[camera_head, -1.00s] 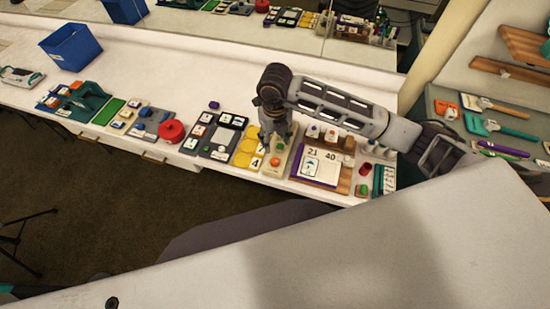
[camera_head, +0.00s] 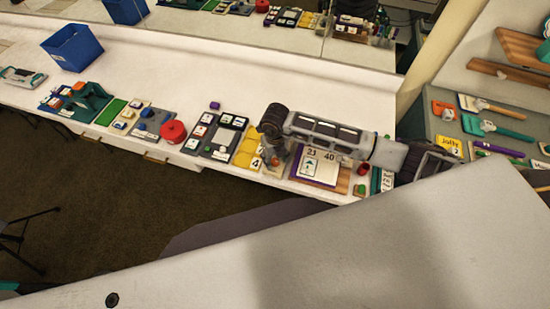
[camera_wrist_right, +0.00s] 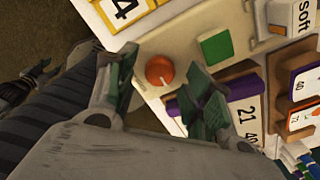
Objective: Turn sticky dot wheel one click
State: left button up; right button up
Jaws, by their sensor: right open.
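An orange round knob (camera_wrist_right: 160,69), which looks like the dot wheel, sits on a cream board (camera_wrist_right: 184,49) beside a green square block (camera_wrist_right: 216,47). My right gripper (camera_wrist_right: 161,92) is open. Its two dark green fingers are apart, with the knob showing in the gap between them near the fingertips. I cannot tell whether a finger touches it. In the head view my right gripper (camera_head: 273,155) is down at the board, and the arm covers most of the knob and board. My left gripper is not clearly in view.
Yellow number cards (camera_head: 249,146) stand left of the gripper. A calendar board (camera_head: 319,167) with numbers stands close on its right. A red round item (camera_head: 173,131) and a blue bin (camera_head: 72,47) are further left. The back of the white counter (camera_head: 200,72) is clear.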

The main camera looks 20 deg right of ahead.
jog(key=shift+f, duration=0.4)
jog(key=c, duration=1.1)
jog(key=shift+o, duration=0.2)
